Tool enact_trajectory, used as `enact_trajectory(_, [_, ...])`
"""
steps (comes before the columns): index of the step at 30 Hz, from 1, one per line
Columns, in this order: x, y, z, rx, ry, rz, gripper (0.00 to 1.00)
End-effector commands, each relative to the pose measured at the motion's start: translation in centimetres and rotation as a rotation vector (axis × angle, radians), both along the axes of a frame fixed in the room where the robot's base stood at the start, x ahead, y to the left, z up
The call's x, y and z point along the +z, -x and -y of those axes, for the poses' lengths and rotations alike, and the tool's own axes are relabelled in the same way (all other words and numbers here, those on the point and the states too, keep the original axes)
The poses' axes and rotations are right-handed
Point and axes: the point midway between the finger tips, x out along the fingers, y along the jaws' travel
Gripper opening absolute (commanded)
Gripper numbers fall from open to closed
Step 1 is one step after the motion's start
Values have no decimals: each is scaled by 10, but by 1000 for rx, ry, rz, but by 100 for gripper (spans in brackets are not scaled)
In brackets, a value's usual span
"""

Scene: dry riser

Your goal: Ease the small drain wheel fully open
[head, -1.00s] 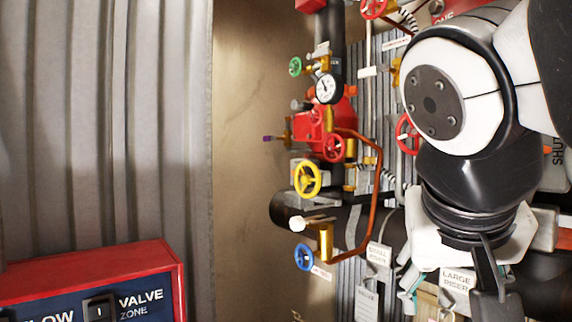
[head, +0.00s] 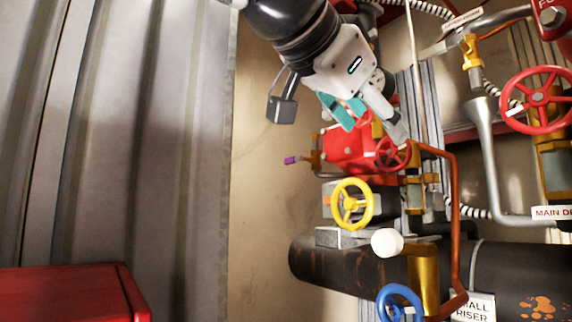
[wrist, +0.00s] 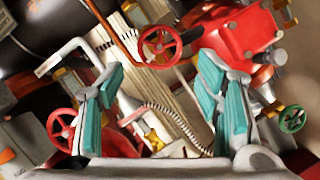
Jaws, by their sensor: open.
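Several handwheels are in view, and none has a readable drain label that marks it as the small one. In the head view there are a small red wheel (head: 392,153), a yellow wheel (head: 352,204) and a blue wheel (head: 399,303), partly cut off by the bottom edge. A larger red wheel (head: 538,99) stands above a label reading "MAIN D…". My gripper (head: 340,117) is open and empty, above the small red wheel. In the wrist view a red wheel (wrist: 160,46) shows beyond the open fingers (wrist: 158,70), apart from them. A green wheel (wrist: 292,119) is at right.
A copper pipe (head: 454,215) runs beside the small red wheel. A white knob (head: 386,242) on a brass fitting is above the blue wheel. A thick black pipe (head: 345,268) crosses below. A red box (head: 75,292) is at lower left. Bare wall lies left of the valves.

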Motion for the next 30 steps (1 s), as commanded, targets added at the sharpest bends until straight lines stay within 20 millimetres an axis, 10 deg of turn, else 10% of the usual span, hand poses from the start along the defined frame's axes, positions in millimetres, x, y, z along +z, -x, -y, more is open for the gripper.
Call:
enact_trajectory(12, [-25,-52,48,0,0,-2,59])
enact_trajectory(27, [-29,-63,59,2,0,-1,59])
enact_trajectory(30, [-29,-63,59,2,0,-1,39])
